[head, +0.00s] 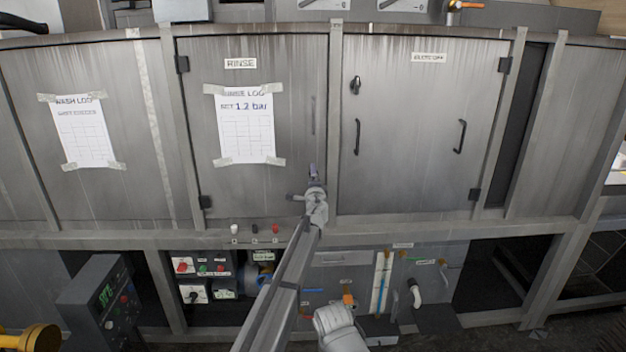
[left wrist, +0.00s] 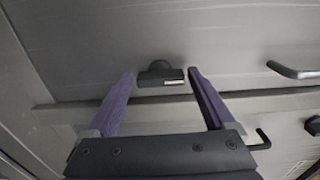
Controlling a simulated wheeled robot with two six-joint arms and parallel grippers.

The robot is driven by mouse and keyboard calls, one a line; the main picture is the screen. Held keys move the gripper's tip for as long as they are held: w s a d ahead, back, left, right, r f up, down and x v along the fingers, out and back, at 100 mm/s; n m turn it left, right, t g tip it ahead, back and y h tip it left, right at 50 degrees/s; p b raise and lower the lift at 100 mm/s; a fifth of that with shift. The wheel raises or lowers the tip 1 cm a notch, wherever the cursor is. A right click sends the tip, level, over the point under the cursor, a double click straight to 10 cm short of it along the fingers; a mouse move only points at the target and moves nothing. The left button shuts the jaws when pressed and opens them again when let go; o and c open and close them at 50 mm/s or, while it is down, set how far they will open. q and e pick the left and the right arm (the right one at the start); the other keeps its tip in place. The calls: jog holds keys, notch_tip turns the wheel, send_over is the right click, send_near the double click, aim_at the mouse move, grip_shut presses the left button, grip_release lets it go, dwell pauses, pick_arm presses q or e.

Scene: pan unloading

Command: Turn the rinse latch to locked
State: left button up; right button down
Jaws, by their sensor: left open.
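My left gripper (head: 313,172) is in front of the lower right part of the rinse door (head: 265,180), close to the post. In the left wrist view its two purple fingers (left wrist: 160,74) are open. The rinse latch (left wrist: 158,76), a dark round base with a short bar and a pale strip, shows between the fingertips. The bar lies parallel to the post. The right fingertip looks very near the bar's end; I cannot tell whether it touches. In the head view my gripper hides the latch. My right gripper is not in view.
The rinse door's handle (head: 312,115) is above my gripper and shows at right in the left wrist view (left wrist: 294,71). Right of the post, the neighbouring door has its own latch (head: 355,86) and black handle (head: 357,137). Small knobs (head: 254,228) sit on the rail below.

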pick_arm(q)
jog(key=s, duration=0.7)
jog(key=shift+s+d, duration=0.15)
jog(key=shift+d, duration=0.05)
jog(key=shift+a, duration=0.1)
